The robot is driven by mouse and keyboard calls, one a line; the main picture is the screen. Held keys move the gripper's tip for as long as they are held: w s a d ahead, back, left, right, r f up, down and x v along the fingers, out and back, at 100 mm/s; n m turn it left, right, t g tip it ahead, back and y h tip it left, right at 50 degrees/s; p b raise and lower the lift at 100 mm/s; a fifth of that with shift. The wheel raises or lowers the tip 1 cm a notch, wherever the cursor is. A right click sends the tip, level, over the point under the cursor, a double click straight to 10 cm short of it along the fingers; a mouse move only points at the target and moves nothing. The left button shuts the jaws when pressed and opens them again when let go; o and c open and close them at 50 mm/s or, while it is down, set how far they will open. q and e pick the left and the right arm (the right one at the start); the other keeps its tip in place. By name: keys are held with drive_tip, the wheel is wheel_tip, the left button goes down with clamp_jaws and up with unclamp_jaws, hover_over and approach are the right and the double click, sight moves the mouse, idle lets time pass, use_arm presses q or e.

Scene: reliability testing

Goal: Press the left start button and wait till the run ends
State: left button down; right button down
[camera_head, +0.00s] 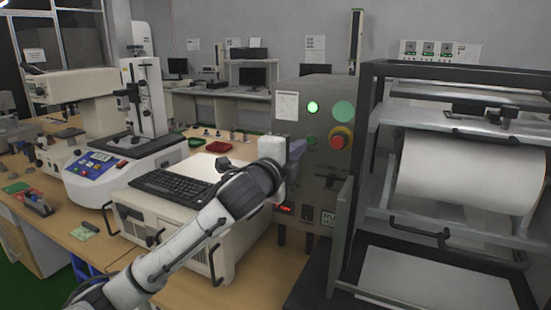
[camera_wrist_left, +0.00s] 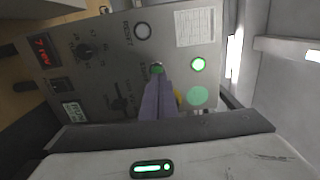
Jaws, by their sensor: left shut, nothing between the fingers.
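The grey control panel (camera_head: 288,128) stands in the middle of the head view. A small green button (camera_head: 312,141) sits on it, below a brightly lit green lamp (camera_head: 313,107). In the wrist view the green button (camera_wrist_left: 158,67) is right at the tips of my left gripper (camera_wrist_left: 159,80), partly covered by them. The gripper is shut and empty, its purplish fingers pointing at the panel; whether they touch the button I cannot tell. My left gripper also shows in the head view (camera_head: 298,146). The right gripper is not in view.
A red knob on a yellow base (camera_head: 338,141) and a pale green disc (camera_head: 343,111) are close right of the fingers. A red display (camera_head: 286,209) glows lower on the panel. A framed machine with a white roll (camera_head: 465,175) stands right. A keyboard (camera_head: 175,185) lies left.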

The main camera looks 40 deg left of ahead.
use_arm(q)
drive_tip(key=b+v, duration=0.1)
drive_tip(key=v, duration=0.7)
drive_tip(key=shift+s+d+f, duration=0.15)
drive_tip(key=shift+s+f, duration=0.05)
drive_tip(key=shift+f, duration=0.05)
idle(0.4)
drive_tip(key=s+d+f+n+g+h, duration=0.1)
drive_tip(key=s+d+f+n+g, duration=0.15)
drive_tip(key=f, duration=0.55)
drive_tip(key=s+d+f+n+g, duration=0.15)
drive_tip(key=s+f, duration=0.25)
drive_tip(key=f, duration=0.5)
drive_tip(key=s+d+f+n+g+h, duration=0.1)
drive_tip(key=s+d+f+n+g, duration=0.15)
drive_tip(key=f, duration=0.55)
drive_tip(key=s+d+f+n+g+h, duration=0.1)
drive_tip(key=s+d+f+n+g, duration=0.25)
drive_tip(key=s+f, duration=0.5)
drive_tip(key=s+d+f+n+g+h, duration=0.1)
drive_tip(key=s+d+f+n+g, duration=0.4)
drive_tip(key=s, duration=0.6)
drive_tip(key=w+d+f+t+h, duration=0.1)
drive_tip(key=d+f+t, duration=0.1)
drive_tip(key=f, duration=0.4)
drive_tip(key=w+d+f+m+t+h, duration=0.1)
drive_tip(key=w+f+t, duration=0.1)
drive_tip(key=f+t, duration=0.2)
drive_tip(key=shift+d+f, duration=0.35)
drive_tip(key=shift+f, duration=1.45)
